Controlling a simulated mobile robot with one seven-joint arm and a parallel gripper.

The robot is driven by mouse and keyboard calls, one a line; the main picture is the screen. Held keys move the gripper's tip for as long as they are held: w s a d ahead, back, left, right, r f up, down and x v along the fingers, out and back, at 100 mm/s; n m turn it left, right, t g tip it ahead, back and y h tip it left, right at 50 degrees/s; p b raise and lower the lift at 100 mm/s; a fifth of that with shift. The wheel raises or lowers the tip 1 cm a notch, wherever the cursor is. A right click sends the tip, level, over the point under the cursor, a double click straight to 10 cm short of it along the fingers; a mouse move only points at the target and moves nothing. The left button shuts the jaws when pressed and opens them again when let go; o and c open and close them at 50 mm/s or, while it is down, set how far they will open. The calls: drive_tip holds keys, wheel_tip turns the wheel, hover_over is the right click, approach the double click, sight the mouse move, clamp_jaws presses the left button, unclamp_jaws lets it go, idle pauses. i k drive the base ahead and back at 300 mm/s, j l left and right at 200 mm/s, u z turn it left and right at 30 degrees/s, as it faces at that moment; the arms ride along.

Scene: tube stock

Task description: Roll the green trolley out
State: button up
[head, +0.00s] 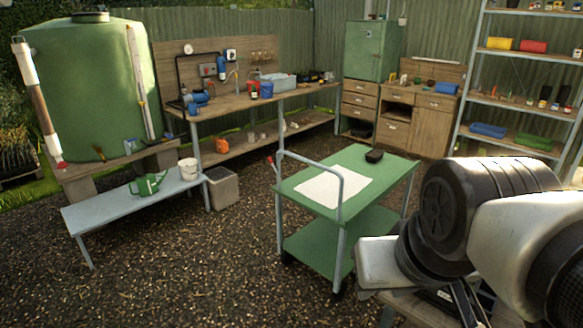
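The green trolley (388,168) stands on the gravel in the middle of the head view. It has a green top, a green lower shelf (318,247), grey posts and dark wheels. A grey tube handle (312,166) rises at its near left end. A white sheet (333,187) and a small black object (374,156) lie on the top. My arm comes in from the right, in front of the trolley's near right corner. A pale block at the arm's end seems to be my gripper's body; its fingers do not show. I see no contact with the handle.
A low grey bench (115,213) with a green watering can (148,184) stands left, beside a grey bin (221,188). A workbench (235,102) and drawers (431,122) line the back; a shelf rack (512,104) stands right. Gravel (190,275) is open at front left.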

sight(326, 245)
drive_tip(key=i+j, duration=0.1)
drive_tip(key=j, duration=0.2)
drive_tip(key=i+j, duration=0.1)
drive_tip(key=j, duration=0.15)
drive_tip(key=i+j, duration=0.1)
drive_tip(key=j, duration=0.2)
drive_tip(key=i+j, duration=0.2)
drive_tip(key=i, duration=0.2)
drive_tip(key=i+j+z, duration=0.15)
drive_tip(key=i, duration=0.25)
drive_tip(key=i+j, duration=0.25)
drive_tip(key=i, duration=0.15)
drive_tip(key=i+l, duration=0.3)
drive_tip(key=i, duration=0.15)
drive_tip(key=i+l+z, duration=0.15)
drive_tip(key=i+l, duration=0.2)
drive_tip(key=i, duration=0.15)
